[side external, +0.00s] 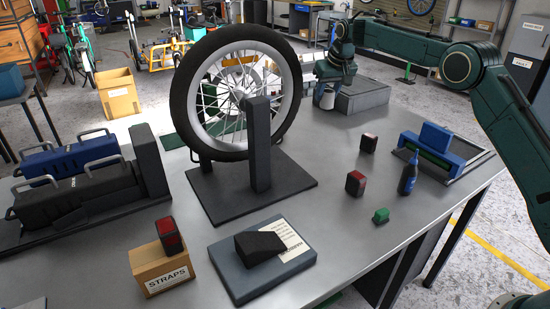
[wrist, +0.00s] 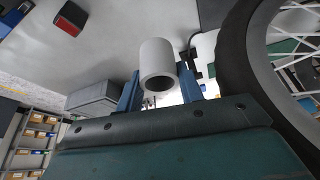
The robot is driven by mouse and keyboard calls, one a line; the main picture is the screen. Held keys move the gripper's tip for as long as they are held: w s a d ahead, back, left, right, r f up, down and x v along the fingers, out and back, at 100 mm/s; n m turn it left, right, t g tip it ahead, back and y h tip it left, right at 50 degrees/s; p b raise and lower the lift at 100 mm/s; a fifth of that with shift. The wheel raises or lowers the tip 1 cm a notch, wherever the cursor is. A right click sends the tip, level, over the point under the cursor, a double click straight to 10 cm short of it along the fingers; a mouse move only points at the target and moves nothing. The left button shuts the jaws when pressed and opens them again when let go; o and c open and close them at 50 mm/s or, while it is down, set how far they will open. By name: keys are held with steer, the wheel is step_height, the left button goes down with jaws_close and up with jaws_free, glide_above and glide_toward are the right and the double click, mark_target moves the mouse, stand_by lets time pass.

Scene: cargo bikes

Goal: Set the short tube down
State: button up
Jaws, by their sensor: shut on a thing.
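The short tube (wrist: 157,62) is a pale grey hollow cylinder, with its open end facing the camera in the wrist view. My gripper (wrist: 158,88) is shut on it, with a blue finger on either side. In the side external view my gripper (side external: 325,95) is at the far side of the bench, behind and right of the wheel. The tube shows there only as a small pale patch between the fingers. I cannot tell whether its lower end touches the bench.
A spoked wheel (side external: 172,100) on a dark stand (side external: 260,150) is close to my gripper. A grey block (side external: 362,97) lies just right of it. Red-faced lights (side external: 368,143), a dark bottle (side external: 408,174) and a blue holder (side external: 436,137) stand nearer. Bare bench (side external: 335,150) lies between.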

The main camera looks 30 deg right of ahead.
step_height(320, 180, down, 15)
steer(key=shift+r, duration=0.1)
stand_by(0.3)
steer(key=shift+f, duration=2.15)
steer(key=shift+f, duration=0.2)
steer(key=o, duration=1.2)
steer(key=shift+r, duration=0.15)
steer(key=shift+v, duration=6.05)
steer(key=shift+s, duration=0.1)
